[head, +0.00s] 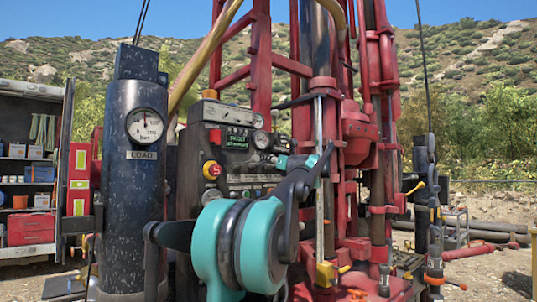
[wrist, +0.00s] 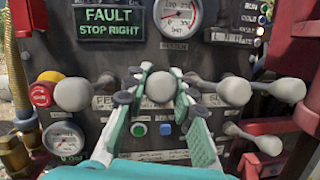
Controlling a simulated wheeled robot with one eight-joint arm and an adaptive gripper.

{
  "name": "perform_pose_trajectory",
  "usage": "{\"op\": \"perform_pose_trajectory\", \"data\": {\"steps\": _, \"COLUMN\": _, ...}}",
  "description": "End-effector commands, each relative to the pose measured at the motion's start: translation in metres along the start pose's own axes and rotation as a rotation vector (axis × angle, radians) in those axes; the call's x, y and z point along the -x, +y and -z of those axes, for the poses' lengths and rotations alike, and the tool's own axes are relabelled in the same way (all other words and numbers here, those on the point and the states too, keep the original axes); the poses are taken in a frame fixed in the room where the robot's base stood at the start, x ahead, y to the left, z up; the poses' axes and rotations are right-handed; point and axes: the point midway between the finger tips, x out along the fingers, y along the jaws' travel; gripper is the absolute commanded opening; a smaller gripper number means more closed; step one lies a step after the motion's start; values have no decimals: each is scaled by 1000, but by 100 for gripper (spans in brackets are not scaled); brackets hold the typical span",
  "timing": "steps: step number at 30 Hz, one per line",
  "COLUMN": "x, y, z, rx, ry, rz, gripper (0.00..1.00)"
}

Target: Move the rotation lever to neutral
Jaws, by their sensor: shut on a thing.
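A row of grey ball-ended levers stands out from the dark control panel (wrist: 110,155) in the wrist view. My gripper (wrist: 161,72) has its teal fingers on both sides of the middle lever knob (wrist: 160,88) and is shut on it. The lever's shaft and its label are hidden behind the knob and fingers, so I cannot read whether it is the rotation lever. In the head view my gripper (head: 284,164) is at the panel's right side, and my arm covers the levers.
Neighbouring knobs stand close on the left (wrist: 72,95) and right (wrist: 234,91). Another lever (wrist: 268,145) is lower right. A red stop button (wrist: 41,94) sits at left. The display (wrist: 110,23) reads "FAULT STOP RIGHT". A dark cylinder (head: 133,210) stands left of the panel.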

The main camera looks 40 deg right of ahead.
Motion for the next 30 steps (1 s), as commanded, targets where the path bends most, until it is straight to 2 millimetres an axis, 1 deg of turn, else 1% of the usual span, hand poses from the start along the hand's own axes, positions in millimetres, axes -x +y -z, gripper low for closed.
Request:
{"op": "perform_pose_trajectory", "data": {"steps": 3, "x": 3, "y": -2, "z": 5, "rx": 1, "ry": 1, "rz": 2, "gripper": 0}}
{"op": "perform_pose_trajectory", "data": {"steps": 11, "x": 3, "y": -2, "z": 5, "rx": 1, "ry": 2, "rz": 2, "gripper": 0}}
{"op": "perform_pose_trajectory", "data": {"steps": 12, "x": 3, "y": -2, "z": 5, "rx": 1, "ry": 2, "rz": 2, "gripper": 28}}
{"op": "perform_pose_trajectory", "data": {"steps": 16, "x": 3, "y": -1, "z": 4, "rx": 1, "ry": 2, "rz": 2, "gripper": 44}}
{"op": "perform_pose_trajectory", "data": {"steps": 17, "x": 3, "y": -1, "z": 4, "rx": 1, "ry": 2, "rz": 2, "gripper": 46}}
{"op": "perform_pose_trajectory", "data": {"steps": 26, "x": 4, "y": -1, "z": 4, "rx": 0, "ry": 2, "rz": 1, "gripper": 46}}
{"op": "perform_pose_trajectory", "data": {"steps": 29, "x": 11, "y": -1, "z": 4, "rx": 0, "ry": 2, "rz": 3, "gripper": 46}}
{"op": "perform_pose_trajectory", "data": {"steps": 30, "x": 16, "y": -2, "z": 4, "rx": 0, "ry": 2, "rz": 3, "gripper": 46}}
